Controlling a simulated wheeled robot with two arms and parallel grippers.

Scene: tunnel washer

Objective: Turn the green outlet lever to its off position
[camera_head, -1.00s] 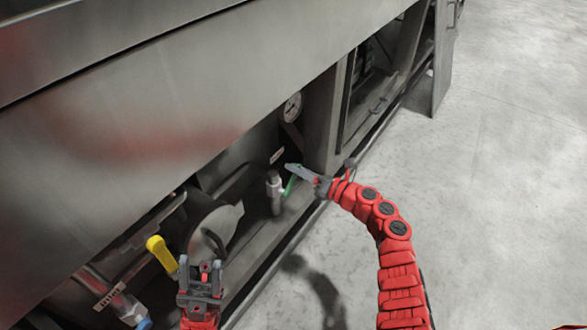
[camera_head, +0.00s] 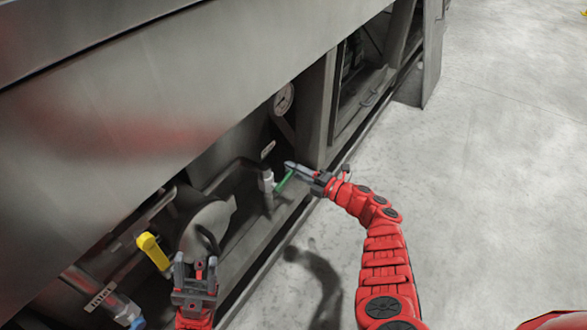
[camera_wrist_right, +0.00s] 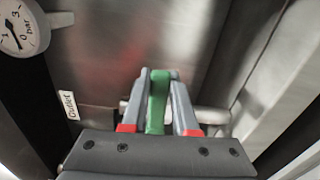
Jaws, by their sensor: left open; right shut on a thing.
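The green outlet lever (camera_head: 285,181) sits on a pale metal valve (camera_head: 267,183) low in the machine's opening. My right gripper (camera_head: 290,167) reaches it from the right and is shut on it. In the right wrist view the green lever (camera_wrist_right: 157,100) lies between the two grey fingers of my right gripper (camera_wrist_right: 158,85). The fingers hide part of the lever's sides.
A yellow lever (camera_head: 152,250) is just left of my left gripper. A pressure gauge (camera_head: 283,99) hangs above the valve, and an "Outlet" label (camera_wrist_right: 69,105) shows in the wrist view. A steel post (camera_head: 319,115) stands close right. The floor (camera_head: 490,200) at right is clear.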

